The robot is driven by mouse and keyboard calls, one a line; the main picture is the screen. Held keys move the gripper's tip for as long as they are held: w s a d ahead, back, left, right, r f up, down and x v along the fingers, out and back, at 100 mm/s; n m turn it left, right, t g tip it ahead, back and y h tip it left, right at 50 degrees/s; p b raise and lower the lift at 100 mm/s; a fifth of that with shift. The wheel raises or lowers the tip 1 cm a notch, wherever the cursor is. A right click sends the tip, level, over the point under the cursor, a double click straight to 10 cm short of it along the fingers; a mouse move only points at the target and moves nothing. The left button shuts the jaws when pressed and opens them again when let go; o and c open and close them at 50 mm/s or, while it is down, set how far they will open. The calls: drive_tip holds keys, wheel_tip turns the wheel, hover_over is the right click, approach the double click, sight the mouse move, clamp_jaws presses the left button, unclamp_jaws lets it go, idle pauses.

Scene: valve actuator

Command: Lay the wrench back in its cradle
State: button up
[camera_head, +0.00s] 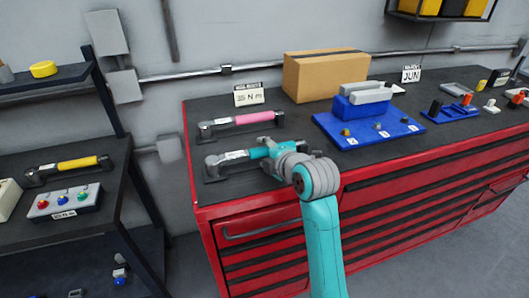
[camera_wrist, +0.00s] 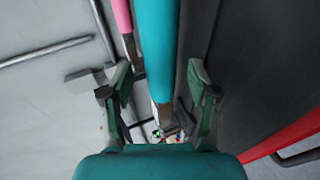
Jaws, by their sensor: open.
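A wrench with a teal handle (camera_head: 258,153) lies near the front left of the red cabinet's dark top, its metal head (camera_head: 213,161) toward the left. It appears to rest in a dark cradle (camera_head: 216,177), partly hidden by my arm. My gripper (camera_head: 274,151) is at the handle's right end. In the wrist view my gripper (camera_wrist: 160,82) is open, with one finger on each side of the teal wrench (camera_wrist: 158,50). A gap shows between the handle and the fingers. Whether the wrench is fully seated cannot be told.
A pink-handled wrench (camera_head: 250,119) lies in its own holder just behind. A cardboard box (camera_head: 318,76) and a blue fixture (camera_head: 365,129) stand to the right. A yellow-handled wrench (camera_head: 78,164) and a button box (camera_head: 63,202) are on the left shelf.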

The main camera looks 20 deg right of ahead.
drive_tip(key=v, duration=1.1)
drive_tip(key=shift+s, duration=0.15)
drive_tip(key=s+a+f+m+h, duration=0.1)
drive_tip(key=s+f+m+h, duration=0.1)
drive_tip(key=s+f+m, duration=1.5)
drive_tip(key=s+f, duration=0.1)
drive_tip(key=s, duration=1.1)
drive_tip(key=s+f+m+t, duration=0.1)
drive_tip(key=s+f+m, duration=0.1)
drive_tip(key=s, duration=1.1)
drive_tip(key=shift+s+a+f+t, duration=0.35)
drive_tip(key=shift+a+f, duration=0.1)
drive_tip(key=shift+f, duration=0.25)
